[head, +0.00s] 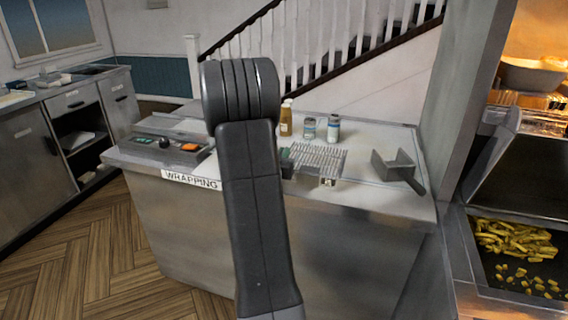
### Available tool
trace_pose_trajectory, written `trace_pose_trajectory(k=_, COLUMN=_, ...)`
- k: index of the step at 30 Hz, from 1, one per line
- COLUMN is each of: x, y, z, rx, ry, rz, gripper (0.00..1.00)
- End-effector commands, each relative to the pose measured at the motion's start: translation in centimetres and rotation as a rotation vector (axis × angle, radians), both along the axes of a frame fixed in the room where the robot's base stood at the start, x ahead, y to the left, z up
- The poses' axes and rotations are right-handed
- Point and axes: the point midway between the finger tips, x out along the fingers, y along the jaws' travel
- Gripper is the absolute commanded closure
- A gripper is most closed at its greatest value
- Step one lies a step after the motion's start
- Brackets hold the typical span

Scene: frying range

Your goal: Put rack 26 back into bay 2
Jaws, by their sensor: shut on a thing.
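My arm (254,200) stands upright across the middle of the head view. My gripper does not show; the arm may hide it. A wire rack (318,158) shows just right of the arm, over the wrapping counter (370,195). It has a pale tag at its front, too small to read. Its left end runs close to the arm, beside a small dark part I cannot identify. I cannot tell whether this is rack 26, nor whether it rests on the counter or is held. No bay marked 2 can be made out.
Several bottles and jars (308,128) stand behind the rack. A metal scoop (398,168) lies at right, and a dark tray-like unit (170,148) at left on the counter. The fryer with chips (515,240) is far right. Floor (90,250) is clear at left.

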Motion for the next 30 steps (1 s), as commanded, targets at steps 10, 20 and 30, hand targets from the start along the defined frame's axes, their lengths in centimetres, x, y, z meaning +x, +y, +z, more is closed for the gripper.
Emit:
trace_pose_trajectory(k=10, x=0.0, y=0.0, z=-2.8, rx=-0.001, ry=-0.001, rz=0.001, gripper=1.00)
trace_pose_trajectory(k=20, x=0.0, y=0.0, z=-3.3, rx=-0.001, ry=0.001, rz=0.001, gripper=0.89)
trace_pose_trajectory(k=30, x=0.0, y=0.0, z=-3.1, rx=-0.001, ry=0.001, rz=0.000, gripper=0.69)
